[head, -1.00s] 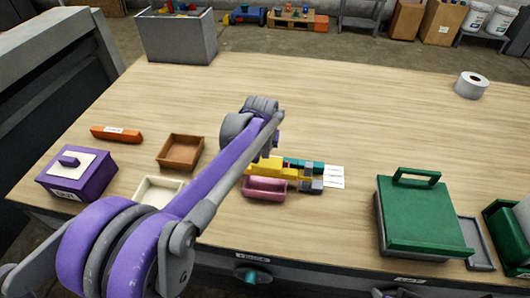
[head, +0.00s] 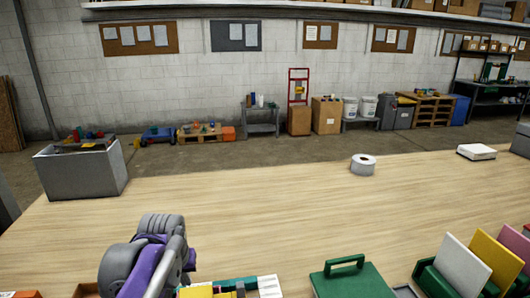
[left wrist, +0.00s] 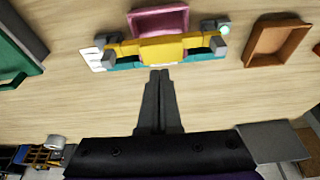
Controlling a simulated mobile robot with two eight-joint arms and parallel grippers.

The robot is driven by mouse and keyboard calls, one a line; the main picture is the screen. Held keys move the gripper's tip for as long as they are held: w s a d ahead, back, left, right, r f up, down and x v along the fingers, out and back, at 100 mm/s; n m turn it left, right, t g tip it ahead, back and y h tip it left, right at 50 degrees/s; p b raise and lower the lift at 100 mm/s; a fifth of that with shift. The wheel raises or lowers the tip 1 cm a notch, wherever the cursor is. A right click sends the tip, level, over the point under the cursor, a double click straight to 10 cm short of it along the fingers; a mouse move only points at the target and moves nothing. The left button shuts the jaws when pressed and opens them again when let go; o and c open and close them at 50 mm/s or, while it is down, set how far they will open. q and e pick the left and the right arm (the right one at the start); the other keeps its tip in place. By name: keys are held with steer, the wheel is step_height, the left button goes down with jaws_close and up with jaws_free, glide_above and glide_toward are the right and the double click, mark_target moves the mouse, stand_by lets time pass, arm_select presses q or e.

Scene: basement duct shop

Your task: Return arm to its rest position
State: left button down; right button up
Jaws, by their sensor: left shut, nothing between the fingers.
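My left arm (head: 150,258) comes in at the lower left of the head view, over the table. Its grey and purple wrist shows there, and the fingers are mostly hidden. In the left wrist view my left gripper (left wrist: 160,73) has its two dark fingers together, with nothing between them. The fingers point at a yellow block piece (left wrist: 162,50) with teal and grey parts. The tips appear just short of it in the picture; I cannot tell the height gap. My right gripper is in neither view.
A pink tray (left wrist: 160,20) lies beyond the yellow piece, and a brown tray (left wrist: 279,40) beside it. A green lidded box (head: 348,281) is at the front. A grey bin (head: 82,176) and a white roll (head: 363,164) stand farther back. The table's middle is clear.

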arm_select(q)
steer(key=s+d+f+m+t, duration=0.1)
steer(key=s+d+f, duration=0.1)
steer(key=s+f, duration=0.4)
steer(key=s+d+f+m+t, duration=0.1)
steer(key=s+d+f, duration=0.2)
steer(key=s, duration=1)
step_height(320, 180, down, 3)
steer(key=shift+s+f+h, duration=0.2)
steer(key=shift+s+h, duration=0.1)
steer(key=shift+h, duration=0.1)
